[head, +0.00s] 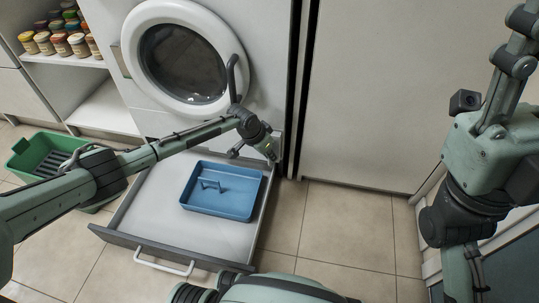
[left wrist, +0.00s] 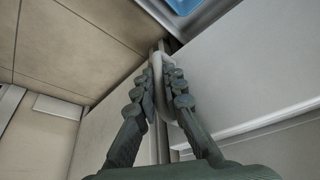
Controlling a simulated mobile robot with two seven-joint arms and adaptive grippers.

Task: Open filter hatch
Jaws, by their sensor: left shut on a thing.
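The white washing machine with its round door (head: 186,62) stands at the back, above a pulled-out drawer. My left gripper (head: 268,150) reaches the machine's lower right corner, by the drawer's back right end. In the left wrist view my left gripper (left wrist: 165,80) is shut on a pale curved handle (left wrist: 159,66). The filter hatch itself is not clearly visible; I cannot tell whether this handle belongs to it. My right gripper (head: 513,55) is raised at the right edge, away from the machine; its fingertips are unclear.
The open drawer (head: 140,215) holds a blue tray (head: 205,205) and has a white front handle (head: 163,264). A green crate (head: 30,152) stands on the floor at left. Jars (head: 62,45) fill the shelf at upper left. Tiled floor (head: 345,232) is clear right of the drawer.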

